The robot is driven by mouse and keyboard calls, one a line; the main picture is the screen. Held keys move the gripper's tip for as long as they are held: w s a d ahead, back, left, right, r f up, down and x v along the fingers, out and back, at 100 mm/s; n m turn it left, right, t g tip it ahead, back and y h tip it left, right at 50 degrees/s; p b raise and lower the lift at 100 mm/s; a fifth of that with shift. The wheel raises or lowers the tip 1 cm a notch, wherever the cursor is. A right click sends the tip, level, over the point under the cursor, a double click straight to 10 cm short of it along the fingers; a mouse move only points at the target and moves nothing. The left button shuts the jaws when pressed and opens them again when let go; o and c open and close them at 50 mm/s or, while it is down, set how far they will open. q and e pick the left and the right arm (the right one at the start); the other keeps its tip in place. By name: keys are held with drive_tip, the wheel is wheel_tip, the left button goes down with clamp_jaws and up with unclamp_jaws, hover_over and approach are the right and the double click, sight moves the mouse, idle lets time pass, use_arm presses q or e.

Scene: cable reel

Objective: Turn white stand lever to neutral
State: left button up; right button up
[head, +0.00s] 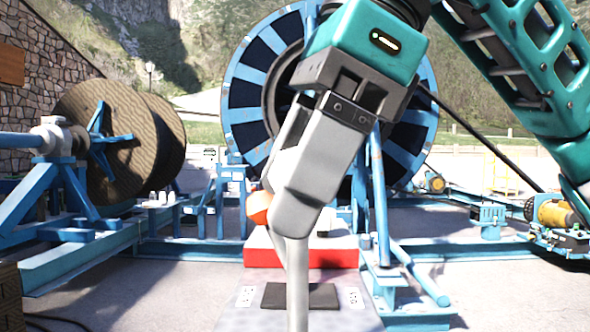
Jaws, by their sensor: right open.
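My right gripper (296,245) comes down from the upper right and fills the middle of the head view. It is open, its grey fingers pointing down and seen nearly edge-on. Just left of and partly behind the fingers, an orange rounded part (257,208) shows, with a whitish piece beside it. I cannot tell for certain whether this is the white stand lever; the gripper hides most of it. Whether the fingers touch it cannot be told. Behind and below stands a red block with a white top (262,257). My left gripper is out of view.
A large blue cable reel (248,100) stands behind the gripper. A wooden drum (115,145) sits on a blue frame at left. Blue posts and a slanted bar (420,275) rise close on the right. A dark pad (325,296) lies on a grey panel in front.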

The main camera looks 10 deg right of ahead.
drive_tip(key=p+v, duration=0.3)
drive_tip(key=v, duration=1)
